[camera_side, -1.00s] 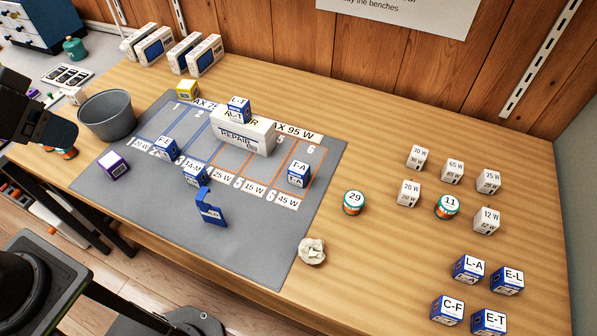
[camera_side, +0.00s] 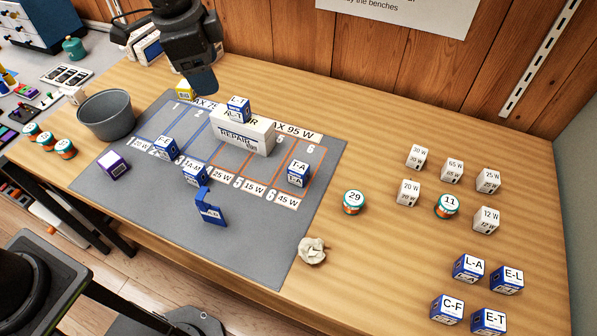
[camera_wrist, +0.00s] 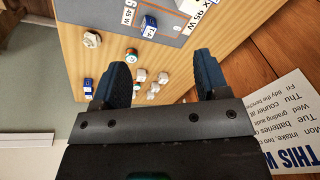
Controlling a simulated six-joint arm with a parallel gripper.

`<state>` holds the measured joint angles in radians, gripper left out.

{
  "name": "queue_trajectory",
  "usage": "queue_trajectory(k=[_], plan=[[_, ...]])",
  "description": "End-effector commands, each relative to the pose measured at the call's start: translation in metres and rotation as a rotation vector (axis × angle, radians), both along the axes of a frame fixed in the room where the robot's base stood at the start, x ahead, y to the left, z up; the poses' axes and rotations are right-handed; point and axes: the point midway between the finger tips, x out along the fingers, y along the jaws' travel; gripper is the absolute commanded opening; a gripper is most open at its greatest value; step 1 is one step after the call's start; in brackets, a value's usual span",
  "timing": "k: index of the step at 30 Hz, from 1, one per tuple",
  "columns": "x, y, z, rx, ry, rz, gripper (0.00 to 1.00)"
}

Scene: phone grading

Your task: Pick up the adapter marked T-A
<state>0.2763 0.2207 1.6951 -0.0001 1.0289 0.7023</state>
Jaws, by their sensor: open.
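The adapter marked T-A (camera_side: 298,174) is a small blue and white block. It stands on the grey mat (camera_side: 244,271) in the orange-lined slot 6, by the 45 W label. In the wrist view, a blue and white block near the 45 W label (camera_wrist: 149,27) is likely the same adapter. My gripper (camera_side: 203,88) is high above the back of the mat, left of and well away from T-A. In the wrist view its two dark blue jaws (camera_wrist: 160,80) are apart with nothing held between them; the objects seen there lie far below on the table.
A white REPAIR box (camera_side: 236,136) with an adapter marked L-T (camera_side: 238,108) on top stands left of T-A. A blue bracket-like piece (camera_side: 210,207) stands in front. Right of the mat are a can marked 29 (camera_side: 353,202) and crumpled paper (camera_side: 312,251). A grey bucket (camera_side: 107,115) stands left.

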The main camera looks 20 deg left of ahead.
Motion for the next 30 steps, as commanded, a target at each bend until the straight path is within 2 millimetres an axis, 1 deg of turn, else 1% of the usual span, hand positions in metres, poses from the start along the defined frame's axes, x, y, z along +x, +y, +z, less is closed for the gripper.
queue_trajectory(k=[1,3,5,6,9,12,15,18,20,23,27,30], plan=[[0.015,-0.017,-0.017,0.018,0.027,-0.078,0.68],[0.031,-0.037,-0.039,0.039,0.055,-0.181,0.68],[0.043,-0.054,-0.059,0.056,0.076,-0.271,0.68],[0.049,-0.066,-0.072,0.066,0.09,-0.329,0.68],[0.061,-0.09,-0.105,0.087,0.122,-0.457,0.68],[0.067,-0.109,-0.132,0.101,0.145,-0.554,0.68],[0.069,-0.12,-0.149,0.109,0.159,-0.616,0.68],[0.07,-0.124,-0.158,0.113,0.165,-0.643,0.68],[0.07,-0.125,-0.165,0.114,0.167,-0.648,0.68],[0.069,-0.125,-0.181,0.114,0.17,-0.648,0.68],[0.069,-0.125,-0.209,0.114,0.17,-0.646,0.68],[0.069,-0.125,-0.226,0.114,0.169,-0.646,0.68]])
